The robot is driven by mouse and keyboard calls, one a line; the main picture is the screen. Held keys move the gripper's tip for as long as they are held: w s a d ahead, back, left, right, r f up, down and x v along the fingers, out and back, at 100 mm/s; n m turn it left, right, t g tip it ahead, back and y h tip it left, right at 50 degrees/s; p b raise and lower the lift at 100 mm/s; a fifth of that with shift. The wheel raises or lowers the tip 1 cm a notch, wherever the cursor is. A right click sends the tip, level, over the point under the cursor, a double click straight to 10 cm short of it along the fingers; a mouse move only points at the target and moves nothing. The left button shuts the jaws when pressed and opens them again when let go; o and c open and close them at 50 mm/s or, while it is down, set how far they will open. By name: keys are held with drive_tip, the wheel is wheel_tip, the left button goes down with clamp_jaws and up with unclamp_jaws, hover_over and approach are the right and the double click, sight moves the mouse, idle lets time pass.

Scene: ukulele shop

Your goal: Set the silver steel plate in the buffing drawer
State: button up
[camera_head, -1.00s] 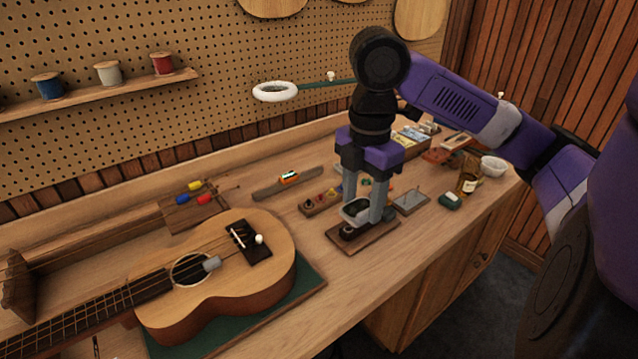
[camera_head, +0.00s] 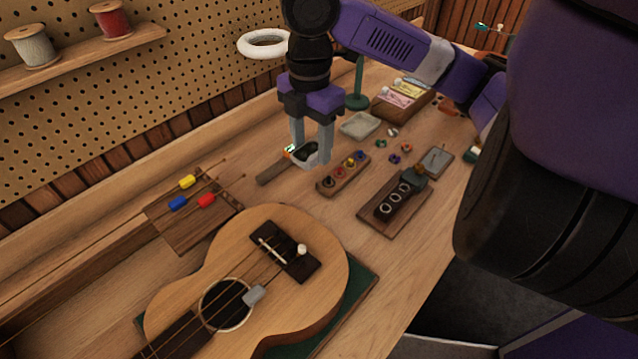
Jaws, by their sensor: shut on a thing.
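My gripper (camera_head: 312,158) is above the workbench, behind the ukulele body. Its grey fingers point down and are shut on a small silver-rimmed piece with a dark middle (camera_head: 308,152). This may be the silver steel plate, but the fingers partly cover it and it is small. I cannot make out an open buffing drawer in this view. My own arm and body cover the right side.
A ukulele (camera_head: 300,218) lies on a green mat in front. A board with a dark ring holder (camera_head: 366,214), a strip with coloured knobs (camera_head: 328,187), a pale dish (camera_head: 360,125) and a board of coloured-handled tools (camera_head: 168,226) stand around it.

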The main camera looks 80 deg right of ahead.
sight(313, 207)
wheel_tip(313, 207, down, 16)
drive_tip(key=shift+f, duration=0.1)
idle(0.4)
drive_tip(key=shift+f, duration=0.1)
drive_tip(key=o, duration=1.5)
